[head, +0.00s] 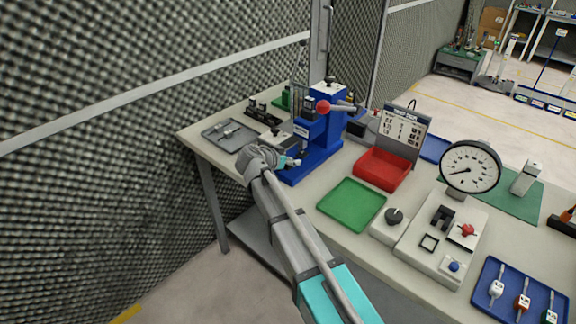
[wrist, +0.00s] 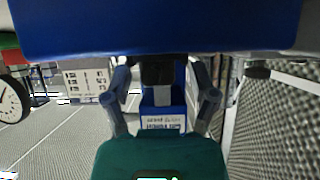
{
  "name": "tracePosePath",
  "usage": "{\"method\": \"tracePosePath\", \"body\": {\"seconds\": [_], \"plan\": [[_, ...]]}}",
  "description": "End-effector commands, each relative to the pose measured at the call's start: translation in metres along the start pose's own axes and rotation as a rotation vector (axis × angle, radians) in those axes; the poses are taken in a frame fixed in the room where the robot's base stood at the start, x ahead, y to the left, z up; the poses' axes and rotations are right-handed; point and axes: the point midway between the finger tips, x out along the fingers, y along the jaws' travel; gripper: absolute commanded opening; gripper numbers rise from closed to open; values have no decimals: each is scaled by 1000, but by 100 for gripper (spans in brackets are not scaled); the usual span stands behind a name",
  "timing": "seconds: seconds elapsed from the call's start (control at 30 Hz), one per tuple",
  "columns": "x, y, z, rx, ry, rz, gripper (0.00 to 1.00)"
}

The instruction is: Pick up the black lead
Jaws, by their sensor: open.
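I cannot pick out the black lead with certainty in either view. My gripper (head: 292,162) is at the front of the blue press (head: 322,125), partly hidden by my own wrist. In the wrist view my gripper (wrist: 160,92) has its fingers apart. A dark block (wrist: 158,72) shows between or beyond them, against blue press parts; I see no contact.
A grey tray (head: 228,137) lies left of the press.

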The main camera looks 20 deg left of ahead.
Motion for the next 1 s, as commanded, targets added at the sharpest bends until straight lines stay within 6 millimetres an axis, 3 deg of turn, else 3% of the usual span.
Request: {"method": "tracePosePath", "body": {"seconds": [0.53,0.9,1.0], "plan": [[0,0,0,0,0,0,73],[0,0,0,0,0,-1,4],[0,0,0,0,0,-1,0]]}}
